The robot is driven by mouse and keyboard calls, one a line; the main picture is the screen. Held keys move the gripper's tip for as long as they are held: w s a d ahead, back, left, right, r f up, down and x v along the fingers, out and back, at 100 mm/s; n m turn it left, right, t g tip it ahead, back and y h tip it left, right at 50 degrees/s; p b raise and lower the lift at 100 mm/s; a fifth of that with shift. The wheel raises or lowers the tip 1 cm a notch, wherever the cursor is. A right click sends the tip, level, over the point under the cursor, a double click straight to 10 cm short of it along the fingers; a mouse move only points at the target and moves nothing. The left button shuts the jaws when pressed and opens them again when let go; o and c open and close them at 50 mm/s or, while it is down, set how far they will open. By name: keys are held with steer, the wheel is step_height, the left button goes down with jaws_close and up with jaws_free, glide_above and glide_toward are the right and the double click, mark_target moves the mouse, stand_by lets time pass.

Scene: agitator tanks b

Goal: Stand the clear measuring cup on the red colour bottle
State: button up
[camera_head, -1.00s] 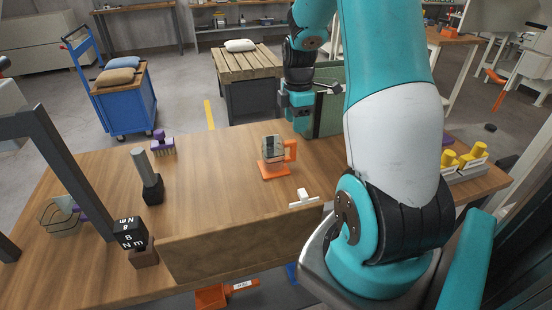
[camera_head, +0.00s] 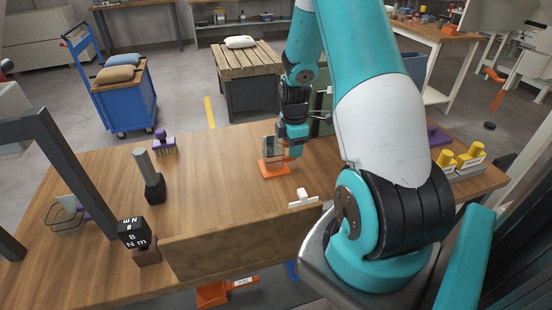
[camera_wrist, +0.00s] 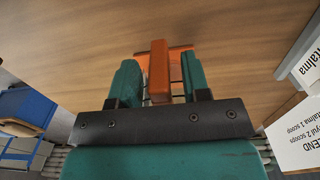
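The clear measuring cup (camera_head: 271,147) stands upright on an orange base (camera_head: 270,169) near the middle of the wooden table. Its orange handle (camera_wrist: 158,72) shows in the wrist view. My gripper (camera_head: 295,150) is lowered at the right side of the cup and partly hides the handle in the head view. In the wrist view my gripper (camera_wrist: 160,75) is open, with one teal finger on each side of the handle and a gap at both sides. I cannot make out a red colour bottle.
A small white piece (camera_head: 303,198) lies in front of the cup. Yellow-topped items (camera_head: 460,158) stand at the right. The table between is clear.

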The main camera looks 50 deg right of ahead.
jaws_close()
steer(key=shift+r, duration=0.1)
step_height(320, 180, up, 20)
steer(key=b, duration=0.1)
